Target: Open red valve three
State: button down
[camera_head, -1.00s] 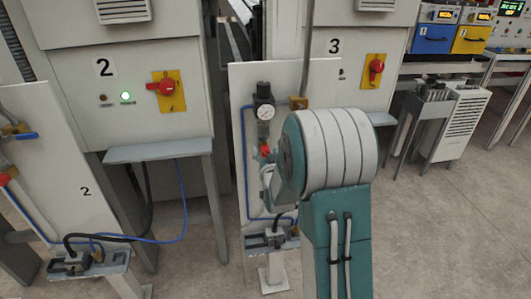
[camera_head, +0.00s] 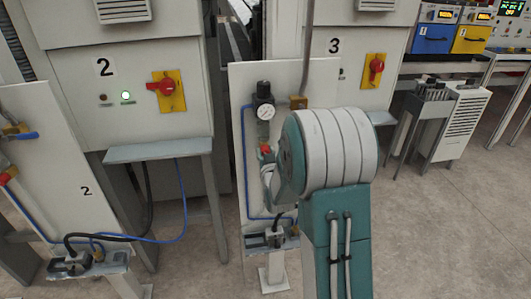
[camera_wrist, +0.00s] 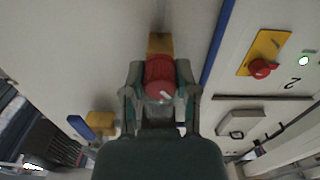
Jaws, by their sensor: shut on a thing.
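The red valve handle (camera_wrist: 160,78) is in the middle of the wrist view, below a brass fitting (camera_wrist: 159,43) on a pale panel. My gripper (camera_wrist: 160,88) has a finger on each side of it and is shut on it. In the head view a small red part (camera_head: 265,149) shows below the pressure gauge on the panel (camera_head: 285,80) by cabinet three. My arm hides most of the valve area and the gripper's fingers there.
A gauge (camera_head: 264,112) and blue hose are close to my arm. Cabinet three has a red rotary switch (camera_head: 376,67) on yellow. In the wrist view, a blue handle (camera_wrist: 80,126) lies lower left. Open floor (camera_head: 440,220) is at the right.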

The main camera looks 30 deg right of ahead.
dwell(0.3)
jog(key=shift+c, duration=1.9)
grip_release()
jog(key=shift+w, duration=0.1)
jog(key=v, duration=1.2)
